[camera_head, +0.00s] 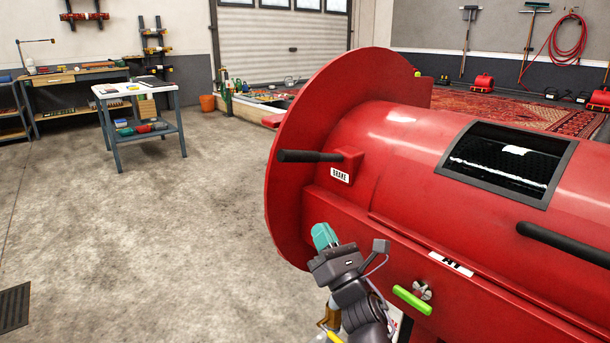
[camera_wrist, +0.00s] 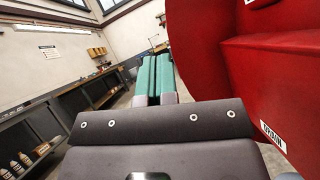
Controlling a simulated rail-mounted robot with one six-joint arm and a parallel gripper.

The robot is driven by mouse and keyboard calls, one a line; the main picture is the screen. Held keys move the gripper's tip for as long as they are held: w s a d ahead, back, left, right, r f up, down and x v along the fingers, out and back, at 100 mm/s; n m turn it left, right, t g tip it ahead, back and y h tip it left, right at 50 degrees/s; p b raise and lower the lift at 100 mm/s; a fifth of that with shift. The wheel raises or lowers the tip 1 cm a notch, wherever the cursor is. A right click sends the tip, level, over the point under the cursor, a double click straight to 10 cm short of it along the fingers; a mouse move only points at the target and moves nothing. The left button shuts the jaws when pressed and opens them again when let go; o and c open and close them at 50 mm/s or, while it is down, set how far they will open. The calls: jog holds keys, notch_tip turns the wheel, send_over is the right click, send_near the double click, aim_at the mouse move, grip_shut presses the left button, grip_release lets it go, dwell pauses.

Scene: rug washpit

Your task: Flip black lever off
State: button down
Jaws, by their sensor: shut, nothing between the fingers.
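A black lever (camera_head: 311,156) sticks out to the left from a red block labelled BRAKE on the red drum machine (camera_head: 405,150) in the head view. It lies nearly level. My gripper (camera_head: 323,236) has teal fingers and is below the lever, in front of the drum's round end flange, apart from the lever. In the wrist view the teal fingers (camera_wrist: 154,78) lie side by side, shut and empty. The red machine (camera_wrist: 230,70) fills the right side there; the black lever does not show in that view.
A green handle (camera_head: 412,300) sits low on the machine, right of my gripper. A black bar (camera_head: 562,243) is at the right, below the drum's window (camera_head: 508,160). A white-topped table (camera_head: 135,88) stands back left. The concrete floor left of the machine is clear.

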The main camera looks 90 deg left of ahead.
aim_at(316, 158)
jog(key=w+d+r+p+x, duration=0.1)
jog(key=r+p+x, duration=0.1)
jog(key=p+x, duration=0.7)
jog(key=x, duration=0.4)
jog(key=shift+w+r, duration=0.2)
jog(key=shift+w, duration=0.1)
jog(key=shift+w, duration=0.1)
